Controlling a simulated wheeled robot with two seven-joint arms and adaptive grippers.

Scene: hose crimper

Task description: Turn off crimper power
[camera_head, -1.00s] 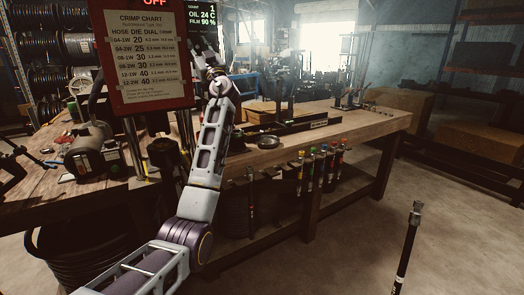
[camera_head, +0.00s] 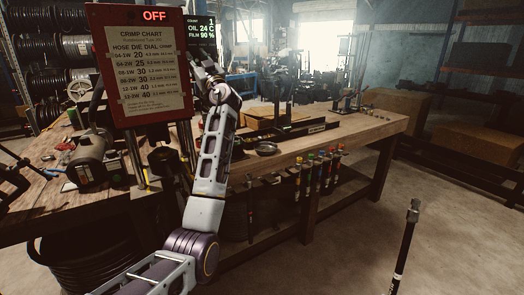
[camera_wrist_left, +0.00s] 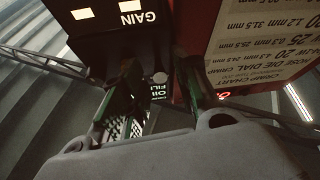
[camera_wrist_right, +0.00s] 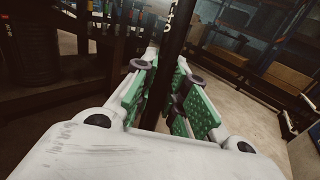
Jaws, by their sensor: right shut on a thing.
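The crimper's red front panel (camera_head: 101,60) carries a crimp chart and a red lit OFF readout (camera_head: 154,16). My right gripper (camera_wrist_right: 165,95) is shut on a black hose (camera_wrist_right: 178,35), which stands upright in the head view (camera_head: 406,250). No power switch is clearly visible.
The wooden bench (camera_head: 375,124) runs across the middle, with a small dish (camera_head: 266,148) on it. Several colored-top tools (camera_head: 320,165) hang at its front edge. A grey motor (camera_head: 90,160) sits at left. Hose reels (camera_head: 60,50) stand behind.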

